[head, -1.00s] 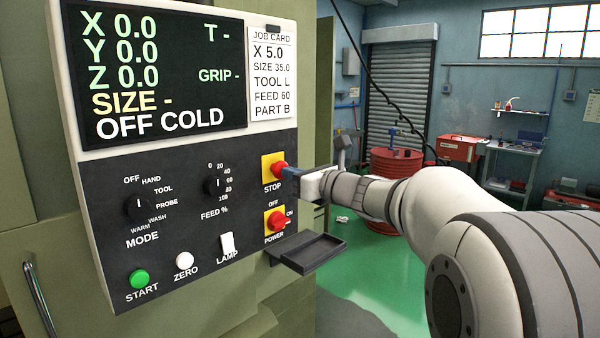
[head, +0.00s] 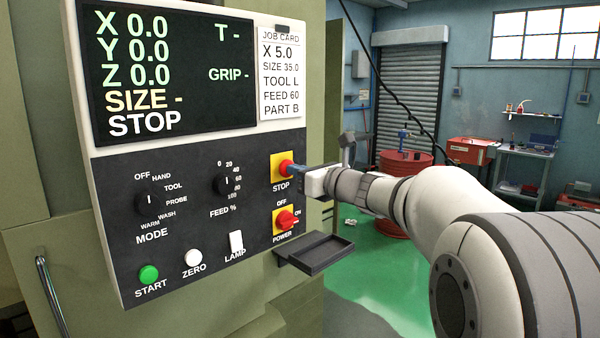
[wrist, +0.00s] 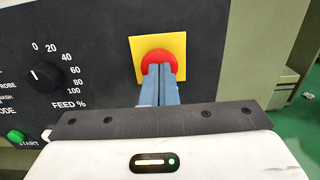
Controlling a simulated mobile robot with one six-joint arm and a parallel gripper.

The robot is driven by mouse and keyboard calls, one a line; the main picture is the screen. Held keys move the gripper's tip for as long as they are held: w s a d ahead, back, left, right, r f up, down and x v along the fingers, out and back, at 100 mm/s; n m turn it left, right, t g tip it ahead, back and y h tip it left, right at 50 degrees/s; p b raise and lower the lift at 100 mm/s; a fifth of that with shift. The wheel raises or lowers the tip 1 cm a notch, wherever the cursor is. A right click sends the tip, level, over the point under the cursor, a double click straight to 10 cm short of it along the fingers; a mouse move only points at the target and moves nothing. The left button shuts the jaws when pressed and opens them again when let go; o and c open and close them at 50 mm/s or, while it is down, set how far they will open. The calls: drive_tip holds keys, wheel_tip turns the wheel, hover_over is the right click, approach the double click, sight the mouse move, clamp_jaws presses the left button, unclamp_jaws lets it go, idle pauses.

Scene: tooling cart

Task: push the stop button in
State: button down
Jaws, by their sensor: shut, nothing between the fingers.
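The red stop button (head: 286,168) sits on a yellow square plate at the right side of the dark control panel (head: 195,240), above the word STOP. It also shows in the wrist view (wrist: 158,62), partly covered by my fingers. My gripper (head: 296,170) is shut and empty, its blue-grey fingertips at the face of the button and seemingly touching it. The fingers lie side by side in the wrist view (wrist: 160,72). The screen (head: 165,75) reads STOP on its bottom line.
A red power knob (head: 285,220) on a yellow plate is below the stop button. A small dark tray (head: 318,254) juts out under it. Mode and feed dials, a green start button (head: 148,274), a white zero button and a lamp switch are further left.

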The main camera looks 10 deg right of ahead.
drive_tip(key=b+v, duration=0.3)
drive_tip(key=v, duration=1)
drive_tip(key=shift+s+d, duration=0.3)
